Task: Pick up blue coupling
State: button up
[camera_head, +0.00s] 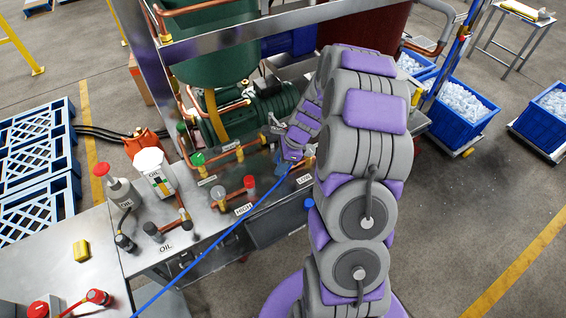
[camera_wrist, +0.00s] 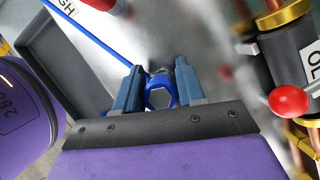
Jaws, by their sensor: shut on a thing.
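The blue coupling (camera_wrist: 160,96) is a hexagonal ring at the end of a blue hose. In the wrist view it sits between the two blue-grey fingers of my gripper (camera_wrist: 158,88), which are shut on it. In the head view my gripper (camera_head: 284,164) is low over the far right part of the metal bench; the coupling is too small and covered to make out there. The blue hose (camera_head: 225,232) runs from my gripper down to the lower left across the bench. It also shows in the wrist view (camera_wrist: 85,32).
A green compressor (camera_head: 240,118) stands behind. Close by in the wrist view is a red-knobbed valve (camera_wrist: 288,101). Blue ice crates (camera_head: 452,118) stand right.

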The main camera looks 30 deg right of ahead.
grip_shut()
jog(key=shift+r, duration=0.1)
